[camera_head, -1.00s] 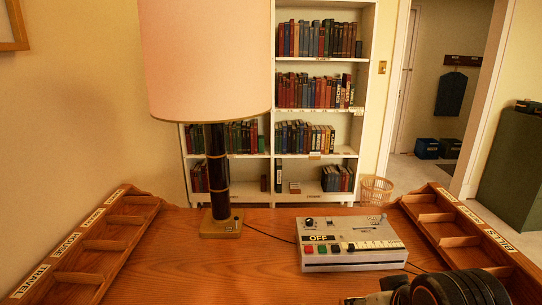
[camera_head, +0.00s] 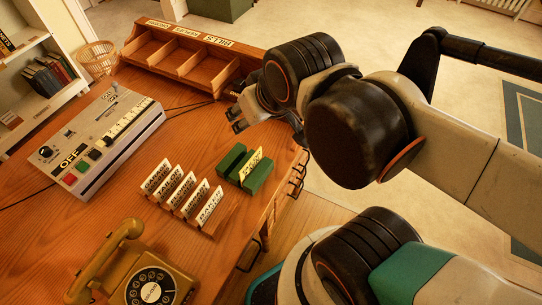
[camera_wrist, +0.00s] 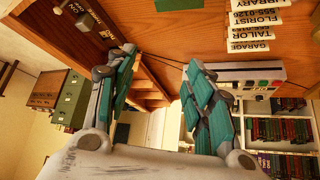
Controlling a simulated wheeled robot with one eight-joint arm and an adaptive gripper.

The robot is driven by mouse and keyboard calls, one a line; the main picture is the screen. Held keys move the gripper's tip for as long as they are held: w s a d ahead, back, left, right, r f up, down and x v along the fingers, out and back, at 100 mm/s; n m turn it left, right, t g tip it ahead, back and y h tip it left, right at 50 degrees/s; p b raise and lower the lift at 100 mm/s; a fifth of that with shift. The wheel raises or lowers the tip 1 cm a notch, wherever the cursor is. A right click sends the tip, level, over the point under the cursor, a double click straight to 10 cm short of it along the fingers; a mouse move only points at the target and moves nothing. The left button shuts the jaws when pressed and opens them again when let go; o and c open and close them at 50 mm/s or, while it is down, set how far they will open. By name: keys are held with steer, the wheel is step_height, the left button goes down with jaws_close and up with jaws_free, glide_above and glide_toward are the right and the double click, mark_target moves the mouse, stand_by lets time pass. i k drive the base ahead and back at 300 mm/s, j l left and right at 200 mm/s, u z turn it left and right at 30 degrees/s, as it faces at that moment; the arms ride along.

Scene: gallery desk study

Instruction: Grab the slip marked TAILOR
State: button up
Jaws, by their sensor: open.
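The slip marked TAILOR (camera_wrist: 252,33) is white with black print and stands in a row between the FLORIST slip (camera_wrist: 256,18) and the GARAGE slip (camera_wrist: 248,46) at the upper right of the wrist view.
A green holder (camera_head: 232,160) with a yellow slip (camera_head: 251,163) stands beside the rack. The grey OFF machine (camera_head: 110,135), a tan telephone (camera_head: 145,275) and a wooden compartment tray (camera_head: 180,50) are on the desk (camera_head: 60,235). Bare desk lies between machine and rack.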

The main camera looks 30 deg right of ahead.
mark_target(253, 161)
steer(key=k+j+z, duration=0.1)
steer(key=k, duration=0.65)
steer(key=k+j+z, duration=0.15)
steer(key=k, duration=0.6)
